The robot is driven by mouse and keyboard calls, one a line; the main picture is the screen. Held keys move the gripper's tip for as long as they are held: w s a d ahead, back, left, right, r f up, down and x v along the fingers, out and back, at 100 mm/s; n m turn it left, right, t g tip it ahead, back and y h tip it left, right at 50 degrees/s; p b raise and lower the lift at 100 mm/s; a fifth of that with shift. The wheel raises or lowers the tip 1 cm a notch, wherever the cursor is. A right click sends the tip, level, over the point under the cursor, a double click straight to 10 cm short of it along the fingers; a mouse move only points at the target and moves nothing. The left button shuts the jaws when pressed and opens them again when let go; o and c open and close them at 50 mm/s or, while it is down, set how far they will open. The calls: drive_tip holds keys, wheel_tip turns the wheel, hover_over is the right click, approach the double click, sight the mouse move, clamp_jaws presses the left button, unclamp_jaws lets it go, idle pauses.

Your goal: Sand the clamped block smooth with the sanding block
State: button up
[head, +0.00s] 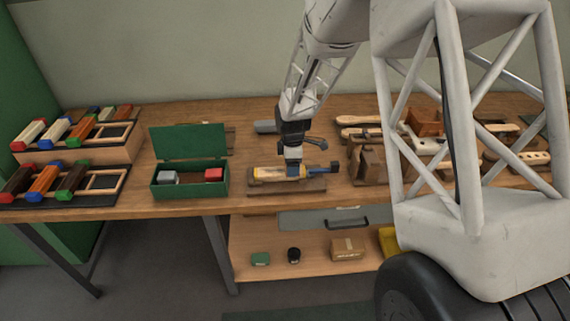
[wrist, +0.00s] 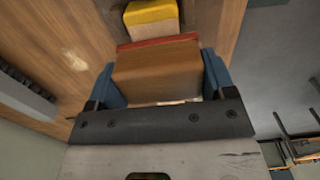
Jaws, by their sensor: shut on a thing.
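My gripper (head: 292,166) is low over the bench in the head view, at the right part of a pale yellowish clamped block (head: 268,174). In the wrist view my gripper (wrist: 162,70) has its blue fingers on both sides of a brown sanding block (wrist: 157,75) with a red strip along its far edge. The fingers are shut on it. A yellow-topped piece (wrist: 151,12), apparently the clamped block, lies just beyond it. A blue clamp part (head: 335,168) stands at the right end of the clamped block. The sanding block's underside is hidden, so I cannot tell whether it touches the clamped block.
An open green box (head: 190,178) with a grey and a red piece stands left. Racks of coloured-end blocks (head: 72,140) are at far left. Wooden tools and holders (head: 367,160) crowd the right. A lower shelf (head: 310,270) holds small items. Bench between box and clamp is clear.

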drive_tip(key=shift+r, duration=4.1)
drive_tip(key=shift+a+f, duration=0.1)
drive_tip(key=shift+f, duration=0.3)
